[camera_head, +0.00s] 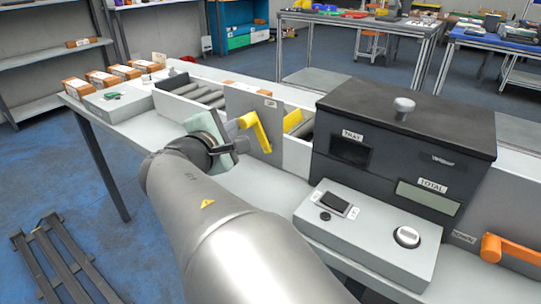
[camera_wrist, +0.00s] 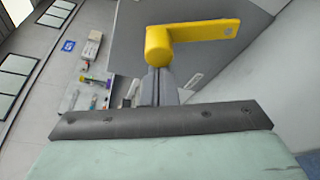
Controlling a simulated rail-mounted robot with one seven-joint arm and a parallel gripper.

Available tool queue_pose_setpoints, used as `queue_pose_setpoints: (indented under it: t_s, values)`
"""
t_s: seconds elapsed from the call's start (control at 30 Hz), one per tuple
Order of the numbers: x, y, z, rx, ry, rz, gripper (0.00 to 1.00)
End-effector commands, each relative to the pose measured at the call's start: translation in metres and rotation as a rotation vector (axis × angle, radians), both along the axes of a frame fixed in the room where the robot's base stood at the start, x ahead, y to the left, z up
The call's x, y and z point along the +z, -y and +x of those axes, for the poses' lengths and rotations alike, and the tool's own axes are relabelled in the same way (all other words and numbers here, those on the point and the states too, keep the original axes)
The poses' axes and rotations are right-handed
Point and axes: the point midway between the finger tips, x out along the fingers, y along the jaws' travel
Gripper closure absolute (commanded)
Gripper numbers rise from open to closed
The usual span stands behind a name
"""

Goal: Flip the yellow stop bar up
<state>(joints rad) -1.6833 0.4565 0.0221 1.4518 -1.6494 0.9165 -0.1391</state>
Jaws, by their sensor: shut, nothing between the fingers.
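The yellow stop bar (camera_head: 259,132) is mounted on the grey side panel of the conveyor. In the head view its arm slopes down to the right from a rounded end at upper left. In the wrist view the stop bar (camera_wrist: 198,34) shows a rounded end, with its flat arm reaching right. My gripper (camera_head: 238,127) is shut and empty, beside the bar's rounded end. In the wrist view the shut fingertips (camera_wrist: 157,72) lie right at that rounded end, partly hidden by it. I cannot tell whether they touch it.
A dark machine box (camera_head: 405,130) marked TRAY and TOTAL stands right of the bar. A grey control box (camera_head: 370,232) with a knob is in front of it. An orange handle (camera_head: 505,250) is at far right. Several orange-and-white boxes (camera_head: 104,79) sit at the left end.

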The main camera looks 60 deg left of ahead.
Motion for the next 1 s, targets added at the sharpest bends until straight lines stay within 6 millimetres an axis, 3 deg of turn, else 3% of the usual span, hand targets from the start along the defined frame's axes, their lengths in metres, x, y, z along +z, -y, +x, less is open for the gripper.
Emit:
queue_pose_setpoints:
  t_s: [0.03, 0.3, 1.0]
  values:
    - [-0.01, 0.003, -0.001, 0.004, -0.02, 0.043, 1.0]
    - [0.006, 0.015, 0.003, 0.008, -0.122, 0.237, 1.0]
    - [0.019, 0.031, 0.011, 0.007, -0.117, 0.225, 1.0]
